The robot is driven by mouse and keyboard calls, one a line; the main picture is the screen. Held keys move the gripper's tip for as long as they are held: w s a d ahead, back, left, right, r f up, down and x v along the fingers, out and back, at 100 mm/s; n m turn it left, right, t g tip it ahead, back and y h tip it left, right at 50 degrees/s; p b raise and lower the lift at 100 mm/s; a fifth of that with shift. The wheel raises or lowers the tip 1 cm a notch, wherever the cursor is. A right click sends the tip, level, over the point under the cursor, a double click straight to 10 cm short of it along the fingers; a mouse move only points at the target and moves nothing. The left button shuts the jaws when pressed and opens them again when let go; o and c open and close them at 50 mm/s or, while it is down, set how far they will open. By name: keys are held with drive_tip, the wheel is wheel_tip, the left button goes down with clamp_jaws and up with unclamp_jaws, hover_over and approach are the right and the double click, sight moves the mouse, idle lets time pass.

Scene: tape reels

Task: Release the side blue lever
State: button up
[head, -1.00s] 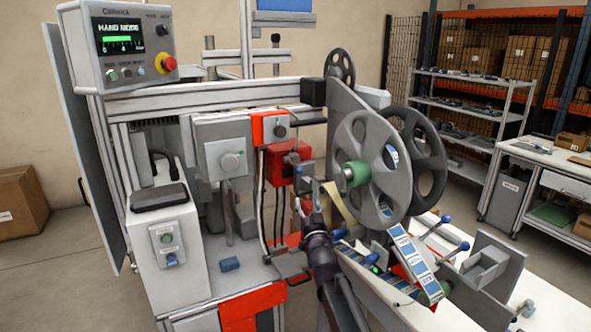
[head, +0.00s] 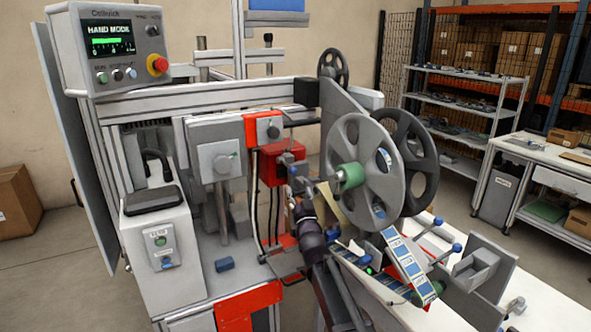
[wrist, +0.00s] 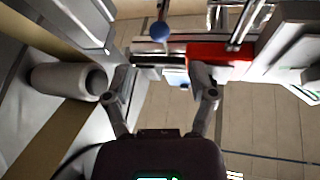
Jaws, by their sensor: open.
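My gripper (wrist: 160,88) is open in the wrist view, with a finger on each side and nothing between the tips. A blue ball knob (wrist: 158,31) on a thin rod stands ahead of the fingers, near the top of that view, apart from them. In the head view my gripper (head: 289,163) is small and partly lost among the machine parts, in front of the red box (head: 270,168) and left of the big grey reel (head: 362,157). Blue-knobbed levers show right of the reel, one upper (head: 438,221) and one lower (head: 457,248). I cannot tell which lever the wrist view shows.
A pale cylinder (wrist: 68,80) lies close to my left finger. A red part (wrist: 215,56) is ahead on the right. The label strip (head: 407,262) slopes below the reels. A control box (head: 122,50) stands at upper left. Floor shows between the fingers.

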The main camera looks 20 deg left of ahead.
sight(293, 171)
drive_tip(key=p+x, duration=0.3)
drive_tip(key=x, duration=0.6)
drive_tip(key=shift+w, duration=0.1)
